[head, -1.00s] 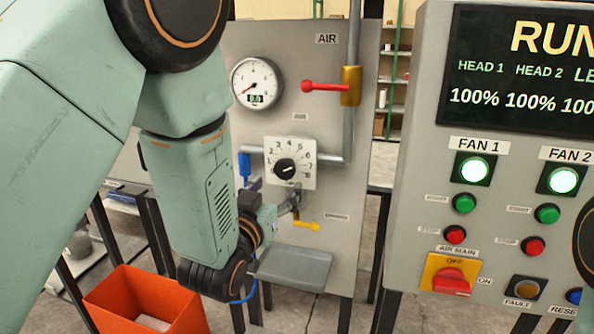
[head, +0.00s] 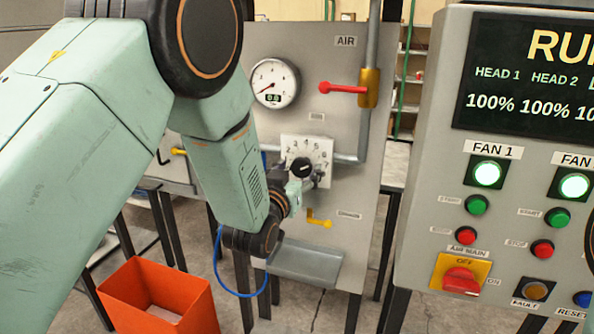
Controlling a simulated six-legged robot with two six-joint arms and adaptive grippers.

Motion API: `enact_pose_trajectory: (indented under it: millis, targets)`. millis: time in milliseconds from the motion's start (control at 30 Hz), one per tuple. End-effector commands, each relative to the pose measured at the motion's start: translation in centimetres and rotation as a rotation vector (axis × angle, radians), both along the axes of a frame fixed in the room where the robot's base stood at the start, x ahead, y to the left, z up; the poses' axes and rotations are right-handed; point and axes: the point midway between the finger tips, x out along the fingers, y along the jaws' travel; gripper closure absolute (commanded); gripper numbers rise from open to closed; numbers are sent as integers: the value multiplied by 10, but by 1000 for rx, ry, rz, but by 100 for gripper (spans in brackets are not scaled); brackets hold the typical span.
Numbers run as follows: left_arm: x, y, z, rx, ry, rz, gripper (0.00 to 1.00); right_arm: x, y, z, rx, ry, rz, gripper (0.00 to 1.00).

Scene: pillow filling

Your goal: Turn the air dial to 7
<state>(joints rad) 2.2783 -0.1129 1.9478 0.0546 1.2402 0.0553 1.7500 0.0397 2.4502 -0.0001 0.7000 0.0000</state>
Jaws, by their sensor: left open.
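The air dial is a pale square plate (head: 322,147) with printed numbers and a round black knob (head: 301,167), on the grey AIR panel (head: 350,225). The knob has a white mark, but I cannot read its number clearly. My left gripper (head: 312,181) is open, in front of the plate's lower part, just below and right of the knob. It covers some of the lower numbers. I cannot tell whether a finger touches the knob. The round pressure gauge (head: 271,83) above reads about 0.0. My right gripper is not in view.
A red-handled valve (head: 343,88) is above right of the dial, a yellow-handled valve (head: 319,221) below it. A grey tray (head: 305,265) juts out lower. The control console (head: 450,200) stands close on the right; an orange bin (head: 150,300) is at lower left.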

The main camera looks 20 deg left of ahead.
Motion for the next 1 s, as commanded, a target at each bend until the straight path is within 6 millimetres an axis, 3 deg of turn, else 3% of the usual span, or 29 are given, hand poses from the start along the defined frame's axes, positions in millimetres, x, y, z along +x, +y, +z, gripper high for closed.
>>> enact_pose_trajectory:
  millis: [633,1000]
  targets:
    - [0,1,0,-1,0,2,86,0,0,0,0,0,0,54]
    - [0,1,0,6,-1,1,87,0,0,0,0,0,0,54]
